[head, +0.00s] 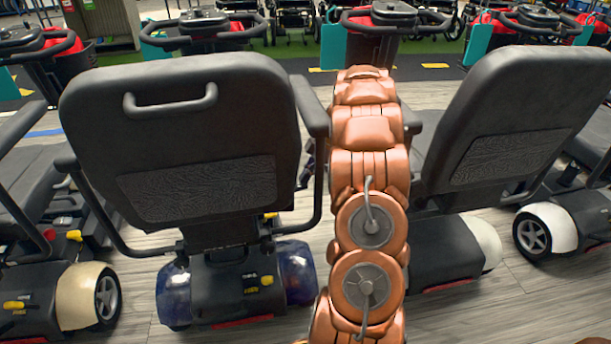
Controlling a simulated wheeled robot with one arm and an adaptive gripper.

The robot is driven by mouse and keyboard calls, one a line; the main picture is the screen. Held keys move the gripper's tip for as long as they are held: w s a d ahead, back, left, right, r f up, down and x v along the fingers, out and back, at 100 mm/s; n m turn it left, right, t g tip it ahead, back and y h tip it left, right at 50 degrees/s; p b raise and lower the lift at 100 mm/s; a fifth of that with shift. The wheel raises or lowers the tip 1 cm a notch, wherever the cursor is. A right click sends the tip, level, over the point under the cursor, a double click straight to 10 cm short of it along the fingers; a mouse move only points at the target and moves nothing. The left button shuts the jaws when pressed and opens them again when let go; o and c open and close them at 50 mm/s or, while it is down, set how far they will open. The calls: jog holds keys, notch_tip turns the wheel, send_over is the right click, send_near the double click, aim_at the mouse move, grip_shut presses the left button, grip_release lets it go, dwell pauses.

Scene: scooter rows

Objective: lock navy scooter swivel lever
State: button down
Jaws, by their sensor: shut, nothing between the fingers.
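The navy scooter stands left of centre in the head view, seen from behind, with glossy dark blue rear fenders (173,294). A yellow lever (267,280) sits on the rear cover. My copper arm reaches forward just right of this scooter. My gripper does not show; the arm and seat hide that area.
A scooter with white fenders (484,241) stands close on the right, partly behind my arm. A cream-fendered scooter (85,292) stands on the left. More scooters face them across a green strip (290,50). Wooden floor (480,312) is clear at the lower right.

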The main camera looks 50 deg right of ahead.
jog(key=shift+w+a+r+p, duration=0.15)
jog(key=shift+a+r+p, duration=0.05)
jog(key=shift+r+p, duration=0.35)
jog(key=shift+w+a+r+p, duration=0.1)
jog(key=shift+a+r+p, duration=0.1)
jog(key=shift+r+p, duration=0.25)
jog(key=shift+d+r, duration=0.1)
jog(key=shift+r, duration=0.25)
jog(key=p+v, duration=0.2)
jog(key=v, duration=0.7)
jog(key=s+a+m+g+h+p, duration=0.1)
jog(key=s+a+m+g+h, duration=0.15)
jog(key=s+m, duration=0.9)
jog(key=w+d+r+m+t+h+p, duration=0.1)
jog(key=w+r+m+t+h, duration=0.1)
jog(key=r, duration=0.7)
jog(key=w+d+r+m+t+h+p, duration=0.1)
jog(key=w+r+t, duration=0.4)
jog(key=r, duration=0.5)
jog(key=shift+r+m+t+h+p, duration=0.15)
jog(key=shift+m+t+h+p, duration=0.35)
jog(key=shift+h, duration=0.85)
jog(key=shift+d, duration=0.1)
